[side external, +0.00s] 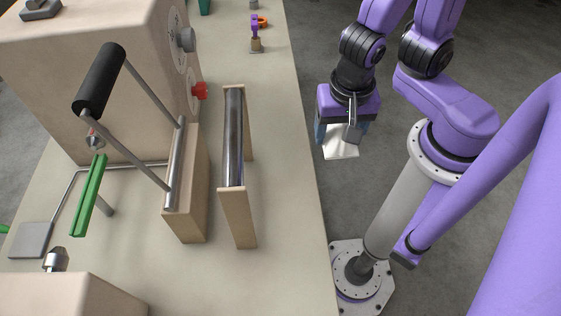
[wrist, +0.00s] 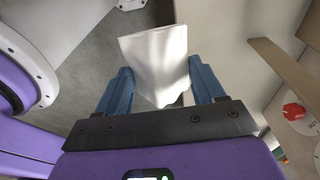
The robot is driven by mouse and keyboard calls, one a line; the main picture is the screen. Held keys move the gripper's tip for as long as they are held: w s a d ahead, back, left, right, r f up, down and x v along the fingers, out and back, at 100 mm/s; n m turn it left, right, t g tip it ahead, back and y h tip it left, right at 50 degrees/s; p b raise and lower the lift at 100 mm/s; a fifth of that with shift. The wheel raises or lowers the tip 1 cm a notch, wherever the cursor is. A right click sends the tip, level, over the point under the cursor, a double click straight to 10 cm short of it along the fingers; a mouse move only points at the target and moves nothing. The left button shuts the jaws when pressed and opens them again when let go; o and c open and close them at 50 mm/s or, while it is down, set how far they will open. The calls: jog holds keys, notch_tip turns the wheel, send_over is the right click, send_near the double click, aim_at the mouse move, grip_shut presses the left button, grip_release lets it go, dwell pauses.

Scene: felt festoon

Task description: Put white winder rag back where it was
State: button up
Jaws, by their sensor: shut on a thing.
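My gripper (side external: 342,135) hangs past the right edge of the table in the side external view, with the floor below it. It is shut on the white winder rag (side external: 341,150), which sticks out under the fingers. In the wrist view the rag (wrist: 158,58) shows as a creased white cloth between the two blue fingers (wrist: 160,90). The rag is clear of the table and touches nothing else that I can see.
The table (side external: 285,200) carries a roller in a wooden frame (side external: 238,215) near its right edge. Left of it stand a crank with a black grip (side external: 99,80), a green bar (side external: 88,195) and a large beige machine (side external: 90,50) with a red knob (side external: 199,91). Small clamps (side external: 255,35) lie at the back.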

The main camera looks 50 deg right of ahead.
jog(key=w+a+f, duration=0.3)
jog(key=w+a, duration=0.1)
jog(key=w, duration=0.1)
send_over(281, 170)
jog(key=f, duration=0.5)
jog(key=shift+s+a+f, duration=0.1)
jog(key=shift+s+a, duration=0.05)
jog(key=shift+s, duration=0.05)
jog(key=shift+w+a+f, duration=0.1)
jog(key=shift+f, duration=1.65)
jog(key=o, duration=1)
jog(key=shift+f, duration=0.15)
